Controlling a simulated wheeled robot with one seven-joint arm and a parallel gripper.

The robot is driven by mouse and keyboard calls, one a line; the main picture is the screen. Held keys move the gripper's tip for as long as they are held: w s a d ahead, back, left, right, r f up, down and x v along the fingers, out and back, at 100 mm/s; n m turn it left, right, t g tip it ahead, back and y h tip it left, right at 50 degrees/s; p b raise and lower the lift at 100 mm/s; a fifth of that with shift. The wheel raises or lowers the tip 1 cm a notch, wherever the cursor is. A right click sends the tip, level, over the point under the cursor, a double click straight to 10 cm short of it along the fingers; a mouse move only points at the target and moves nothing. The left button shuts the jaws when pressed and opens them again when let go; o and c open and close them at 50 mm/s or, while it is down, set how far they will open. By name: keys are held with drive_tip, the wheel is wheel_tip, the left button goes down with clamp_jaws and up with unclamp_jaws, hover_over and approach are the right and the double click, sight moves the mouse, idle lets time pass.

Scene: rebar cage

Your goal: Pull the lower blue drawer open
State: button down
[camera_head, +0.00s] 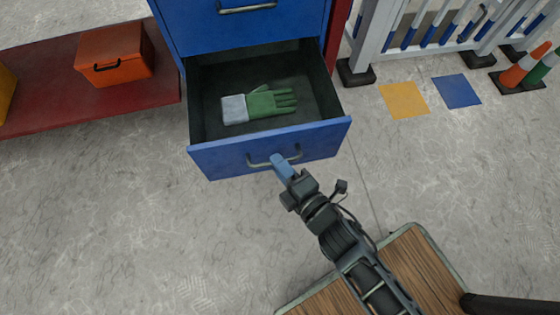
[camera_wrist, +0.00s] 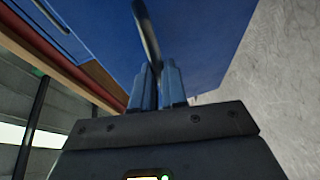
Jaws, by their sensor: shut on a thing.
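The lower blue drawer (camera_head: 225,160) stands pulled out from the blue cabinet (camera_head: 190,25) in the head view. A green and grey glove (camera_head: 262,103) lies inside it. My gripper (camera_head: 281,162) is at the middle of the drawer front, shut on the metal drawer handle (camera_head: 258,163). In the wrist view my gripper's two blue fingers (camera_wrist: 157,85) close around the handle (camera_wrist: 146,32), with the blue drawer front (camera_wrist: 200,35) behind. The fingers hide part of the handle.
An orange box (camera_head: 115,55) sits on a red platform (camera_head: 60,95) at left. A wooden-topped surface (camera_head: 425,265) is at lower right. Floor before the drawer is clear.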

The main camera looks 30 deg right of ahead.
drive_tip(key=shift+f, duration=0.1)
drive_tip(key=c, duration=1.2)
unclamp_jaws()
drive_tip(key=shift+o, duration=0.2)
drive_tip(key=s+r+p, duration=0.1)
drive_tip(key=s, duration=0.6)
drive_tip(key=shift+s+d+r, duration=0.25)
drive_tip(key=shift+s+d, duration=0.05)
drive_tip(key=shift+s, duration=0.05)
drive_tip(key=s+d+r+m+g+h, duration=0.1)
drive_tip(key=s+d+r+m, duration=0.2)
drive_tip(key=s+r+m, duration=0.7)
drive_tip(key=s+d+r+m, duration=0.4)
drive_tip(key=s+r+m, duration=0.3)
drive_tip(key=r, duration=0.5)
wheel_tip(320, 180, up, 23)
drive_tip(key=m+p, duration=0.1)
drive_tip(key=p, duration=2.2)
drive_tip(key=shift+w+f, duration=0.2)
drive_tip(key=shift+w, duration=0.25)
